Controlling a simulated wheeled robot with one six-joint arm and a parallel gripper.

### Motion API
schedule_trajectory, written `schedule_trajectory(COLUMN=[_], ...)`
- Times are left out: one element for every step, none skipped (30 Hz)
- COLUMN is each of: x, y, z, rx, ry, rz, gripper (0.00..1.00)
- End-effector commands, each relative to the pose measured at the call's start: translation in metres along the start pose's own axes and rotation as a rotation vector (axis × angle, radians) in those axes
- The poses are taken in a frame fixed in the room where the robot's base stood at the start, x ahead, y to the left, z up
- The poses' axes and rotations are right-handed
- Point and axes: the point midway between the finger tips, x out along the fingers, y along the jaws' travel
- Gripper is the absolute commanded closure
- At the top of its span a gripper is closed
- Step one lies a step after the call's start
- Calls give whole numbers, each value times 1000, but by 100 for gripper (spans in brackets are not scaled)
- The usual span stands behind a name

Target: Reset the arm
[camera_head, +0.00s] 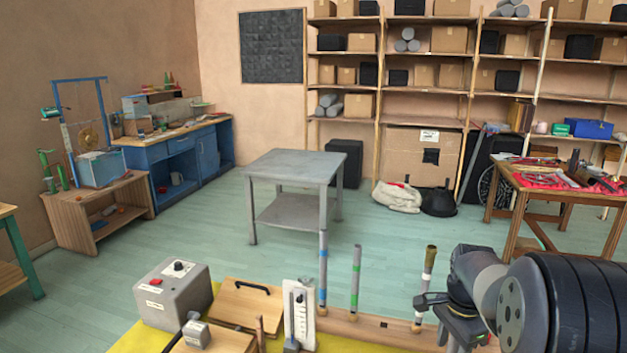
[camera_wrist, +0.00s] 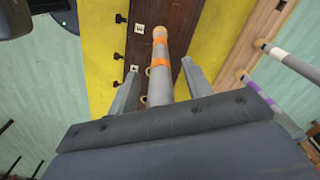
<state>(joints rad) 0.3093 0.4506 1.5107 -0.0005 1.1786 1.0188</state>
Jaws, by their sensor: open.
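My gripper (camera_head: 448,308) is at the lower right of the head view, beside the right end of the wooden tube rack (camera_head: 375,330). In the wrist view my gripper (camera_wrist: 160,68) is open, with its two fingers apart. A grey tube with orange bands (camera_wrist: 159,50) shows between the fingers, in front of a dark brown board (camera_wrist: 148,12). I see gaps on both sides of the tube; how deep it sits between the fingers is hard to tell. My wrist hides the tube's near end.
Upright tubes with blue (camera_head: 323,268), green (camera_head: 355,275) and white (camera_head: 428,270) bands stand along the rack. A grey box (camera_head: 173,293) and a white slider panel (camera_head: 299,312) are to the left. A grey table (camera_head: 295,167) stands behind, with open floor around it.

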Motion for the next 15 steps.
schedule_trajectory(x=[-2, -2, -2, -2, -2, -2, -2, -2, -2, -2, -1, 0, 1, 3, 6], y=[0, 0, 0, 0, 0, 0, 0, 0, 0, 0, 0, 0, 0, 0, 0], z=[0, 0, 0, 0, 0, 0, 0, 0, 0, 0, 0, 0, 0, 0, 0], rx=[0, 0, 0, 0, 0, 0, 0, 0, 0, 0, 0, 0, 0, 0, 0], ry=[0, 0, 0, 0, -1, -1, -1, -1, -1, -1, -1, -1, -1, -1, -1], rz=[1, 1, 1, 1, 1, 1, 1, 1, 1, 1, 1, 1, 1, 2, 2], gripper=[53, 53, 53, 53, 53, 53, 53, 53, 53, 53, 53, 53, 53, 53, 53])
